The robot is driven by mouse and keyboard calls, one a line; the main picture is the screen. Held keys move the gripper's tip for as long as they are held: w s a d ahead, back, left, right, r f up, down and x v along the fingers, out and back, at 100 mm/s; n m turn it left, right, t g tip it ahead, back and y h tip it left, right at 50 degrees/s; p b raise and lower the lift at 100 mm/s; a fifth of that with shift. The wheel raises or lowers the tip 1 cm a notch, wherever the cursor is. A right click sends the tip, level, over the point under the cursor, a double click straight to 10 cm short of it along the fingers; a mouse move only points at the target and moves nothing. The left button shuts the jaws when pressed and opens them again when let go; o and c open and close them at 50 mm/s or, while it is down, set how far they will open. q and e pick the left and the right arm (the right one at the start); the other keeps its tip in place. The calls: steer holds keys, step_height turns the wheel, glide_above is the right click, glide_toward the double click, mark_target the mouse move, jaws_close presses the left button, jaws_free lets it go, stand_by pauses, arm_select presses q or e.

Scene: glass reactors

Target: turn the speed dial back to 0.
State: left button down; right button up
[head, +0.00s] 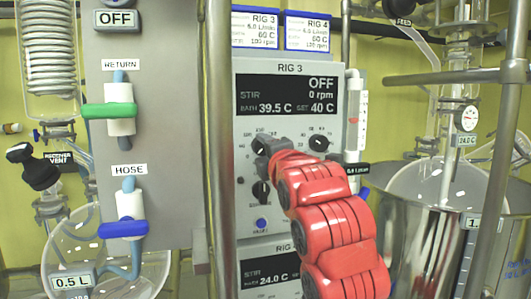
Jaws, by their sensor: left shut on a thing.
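The RIG 3 control panel (244,75) stands in the middle of the head view. Its display (286,96) reads OFF, STIR 0 rpm, bath 39.5 C and set 40 C. My left gripper (264,145), at the end of a red arm, reaches the panel's upper left dial and is shut on it. A second black dial (318,142) sits to the right and is free. My right gripper is not in view.
Below my gripper are a black knob (261,191) and a blue button (262,224). A metal post (218,150) stands left of the panel. A grey board (150,190) carries green (108,110) and blue (122,229) valve handles. Glassware and a steel vessel (425,245) stand at right.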

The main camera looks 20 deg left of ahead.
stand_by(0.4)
arm_select(q)
steer(key=shift+c, duration=1.7)
jaws_free()
steer(key=r+v, duration=0.1)
steer(key=v, duration=1.6)
steer(key=shift+s+f, duration=0.15)
steer(key=shift+f, duration=0.35)
steer(key=shift+d, duration=0.1)
